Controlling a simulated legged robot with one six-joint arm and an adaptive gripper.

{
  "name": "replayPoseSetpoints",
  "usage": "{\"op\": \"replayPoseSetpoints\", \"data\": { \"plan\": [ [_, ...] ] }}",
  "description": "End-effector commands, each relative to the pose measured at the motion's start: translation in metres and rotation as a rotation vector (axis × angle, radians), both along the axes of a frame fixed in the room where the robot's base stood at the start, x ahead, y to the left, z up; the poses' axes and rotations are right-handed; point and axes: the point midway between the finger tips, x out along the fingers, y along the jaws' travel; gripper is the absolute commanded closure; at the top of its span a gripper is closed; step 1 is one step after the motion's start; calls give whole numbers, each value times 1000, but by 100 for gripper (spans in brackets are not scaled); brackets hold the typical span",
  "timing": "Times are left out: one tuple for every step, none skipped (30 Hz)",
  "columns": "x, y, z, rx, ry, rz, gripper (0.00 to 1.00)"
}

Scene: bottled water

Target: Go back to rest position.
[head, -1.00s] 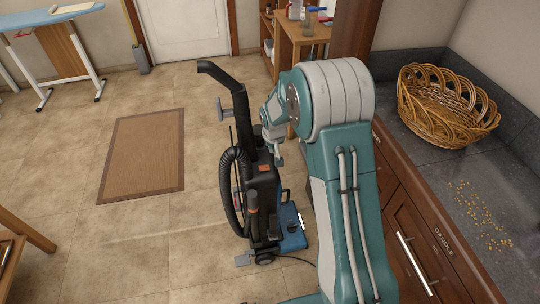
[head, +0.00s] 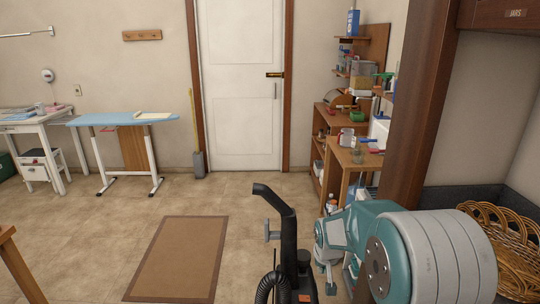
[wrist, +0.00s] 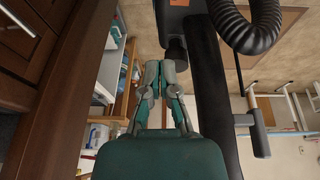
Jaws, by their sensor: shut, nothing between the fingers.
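My gripper (wrist: 160,72) is shut and empty in the wrist view, its grey and teal fingers together. In the head view it is small and partly cut off by the lower edge (head: 329,286), beside the black upright vacuum cleaner (head: 289,235). My arm is folded at the lower right. The vacuum also shows close to the gripper in the wrist view (wrist: 207,90). I cannot tell whether they touch.
A dark wooden post (head: 425,110) and a wicker basket (head: 505,235) stand at the right. Wooden shelves (head: 345,150) hold several items. A white door (head: 240,90), an ironing board (head: 125,119) and a mat (head: 180,258) lie ahead. The tiled floor at left is mostly clear.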

Motion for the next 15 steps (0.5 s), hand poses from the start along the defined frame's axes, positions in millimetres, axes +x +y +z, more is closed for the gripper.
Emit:
{"op": "replayPoseSetpoints", "data": {
  "plan": [
    [-11, 0, 22, 1, -16, 0, 100],
    [-17, 0, 32, 1, -20, -1, 100],
    [-26, 0, 44, 2, -26, -1, 100],
    [-33, 0, 53, 4, -31, -1, 100],
    [-40, 0, 61, 5, -34, -2, 100],
    [-50, 1, 73, 6, -42, -2, 100],
    [-58, 1, 81, 7, -46, -3, 100],
    [-66, 1, 89, 8, -50, -2, 100],
    [-76, 1, 99, 9, -58, -2, 100],
    [-84, 1, 106, 10, -61, -2, 100],
    [-92, 2, 112, 11, -66, -1, 100],
    [-103, 2, 121, 11, -73, 0, 100],
    [-112, 2, 126, 13, -76, 0, 100],
    [-120, 2, 132, 14, -82, 1, 100],
    [-132, 3, 139, 17, -88, 1, 100]
  ]
}}
